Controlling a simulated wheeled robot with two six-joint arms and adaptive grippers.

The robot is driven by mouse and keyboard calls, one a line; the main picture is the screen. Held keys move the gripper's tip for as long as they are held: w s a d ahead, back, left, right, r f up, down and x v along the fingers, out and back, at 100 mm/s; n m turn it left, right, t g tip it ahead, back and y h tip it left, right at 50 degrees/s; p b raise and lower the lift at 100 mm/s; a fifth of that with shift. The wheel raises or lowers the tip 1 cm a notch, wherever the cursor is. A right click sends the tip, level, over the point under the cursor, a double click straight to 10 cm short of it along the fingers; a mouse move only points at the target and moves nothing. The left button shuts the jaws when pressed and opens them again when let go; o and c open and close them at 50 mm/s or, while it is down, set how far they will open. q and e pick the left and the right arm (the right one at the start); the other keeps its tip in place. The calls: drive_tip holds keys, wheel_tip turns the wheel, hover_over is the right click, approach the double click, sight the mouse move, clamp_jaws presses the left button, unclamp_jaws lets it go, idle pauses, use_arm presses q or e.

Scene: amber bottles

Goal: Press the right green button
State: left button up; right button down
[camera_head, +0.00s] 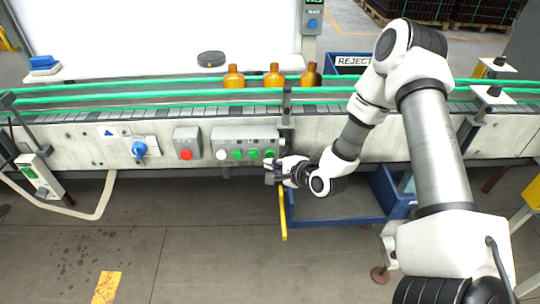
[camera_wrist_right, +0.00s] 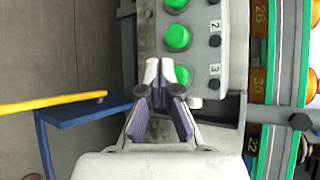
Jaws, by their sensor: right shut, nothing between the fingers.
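The control box (camera_head: 245,134) on the conveyor's front has a white button and three green buttons in a row. The right green button (camera_head: 270,153) is the one closest to my right gripper (camera_head: 271,171), whose tips are just below it. In the wrist view the right green button (camera_wrist_right: 183,75) shows beside the fingertips, partly hidden by them. My right gripper (camera_wrist_right: 160,72) is shut and empty there. Whether it touches the button I cannot tell. The middle green button (camera_wrist_right: 178,38) is clear of the fingers. My left gripper is not in view.
A red button (camera_head: 186,155) and a blue rotary switch (camera_head: 139,149) sit further left. Several amber bottles (camera_head: 274,77) stand on the conveyor behind green rails. A yellow bar (camera_head: 283,215) and a blue cart (camera_head: 340,218) are below my right gripper.

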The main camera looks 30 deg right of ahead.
idle(0.7)
drive_tip(key=shift+w+d, duration=0.2)
drive_tip(key=shift+w, duration=0.15)
drive_tip(key=shift+w+d+b, duration=0.25)
drive_tip(key=shift+w+b, duration=0.15)
idle(0.6)
drive_tip(key=shift+s+a, duration=0.45)
drive_tip(key=shift+s, duration=0.3)
drive_tip(key=s+a, duration=0.1)
drive_tip(key=s, duration=0.2)
drive_tip(key=s+a+b, duration=0.1)
drive_tip(key=shift+s+a, duration=0.15)
drive_tip(key=shift+a, duration=0.2)
